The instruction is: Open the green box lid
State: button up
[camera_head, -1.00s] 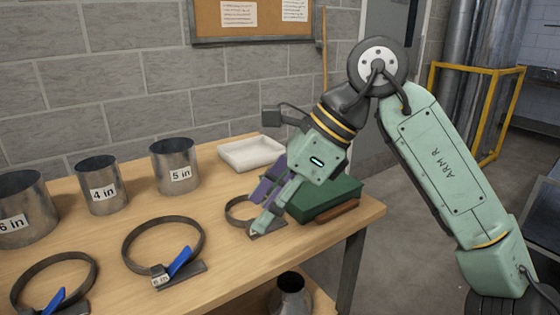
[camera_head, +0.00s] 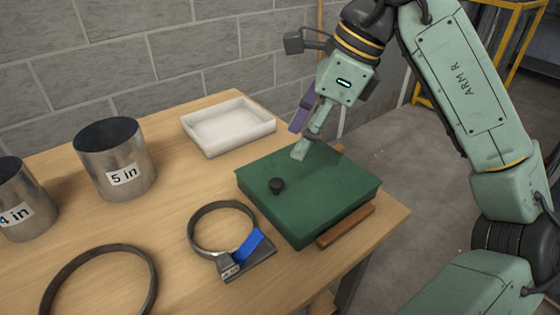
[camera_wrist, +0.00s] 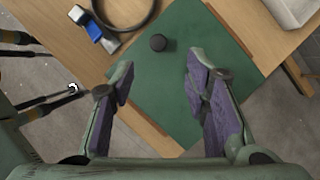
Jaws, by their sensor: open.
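The green box (camera_head: 310,195) sits near the right end of the wooden table, its flat lid shut. A small black knob (camera_head: 277,186) stands on the lid, toward its left side. In the wrist view the knob (camera_wrist: 158,42) shows beyond the fingertips, on the green lid (camera_wrist: 170,85). My gripper (camera_head: 302,135) is above the far part of the box, apart from the knob, pointing down. In the wrist view my gripper (camera_wrist: 155,75) is open, with purple-lined fingers spread and nothing between them.
A white tray (camera_head: 228,140) stands behind the box. A ring clamp with a blue lever (camera_head: 250,245) lies close to its left front. A brown strip (camera_head: 346,227) lies along its right front. Metal cylinders, including the 5 in one (camera_head: 115,160), stand left.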

aim_at(276, 182)
jog(key=p+x, duration=0.1)
jog(key=x, duration=0.9)
jog(key=shift+s+r, duration=0.1)
jog(key=shift+c, duration=0.4)
grip_shut()
